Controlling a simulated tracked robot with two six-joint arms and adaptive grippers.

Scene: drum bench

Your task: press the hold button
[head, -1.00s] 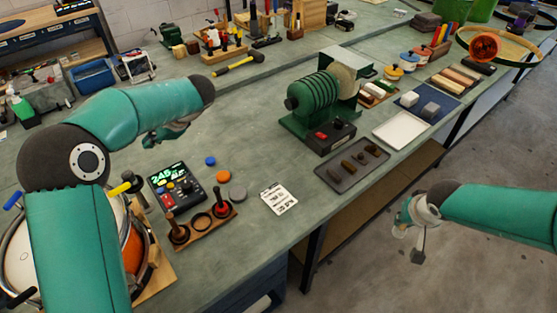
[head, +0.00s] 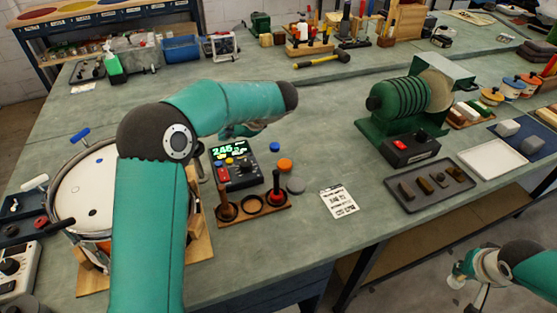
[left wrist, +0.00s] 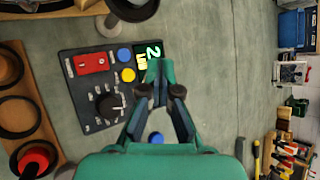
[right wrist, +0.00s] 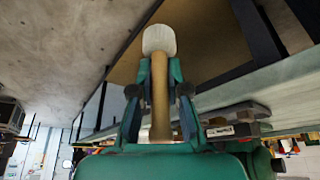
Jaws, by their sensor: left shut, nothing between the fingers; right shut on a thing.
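A dark control box (head: 240,186) with a lit green display (head: 228,150), a red switch, a black knob and small blue and yellow buttons lies on the bench. In the left wrist view, the blue button (left wrist: 124,55) and yellow button (left wrist: 127,75) sit beside the display (left wrist: 149,52). I cannot read which one is the hold button. My left gripper (left wrist: 158,72) is shut and empty above the box, its tips overlapping the display's edge in that view. My right gripper (right wrist: 159,80) is shut on a mallet with a wooden handle and pale head (right wrist: 159,40), out beyond the bench's front edge.
A drum (head: 85,195) is at the left. A printed card (head: 339,202) lies on clear bench.

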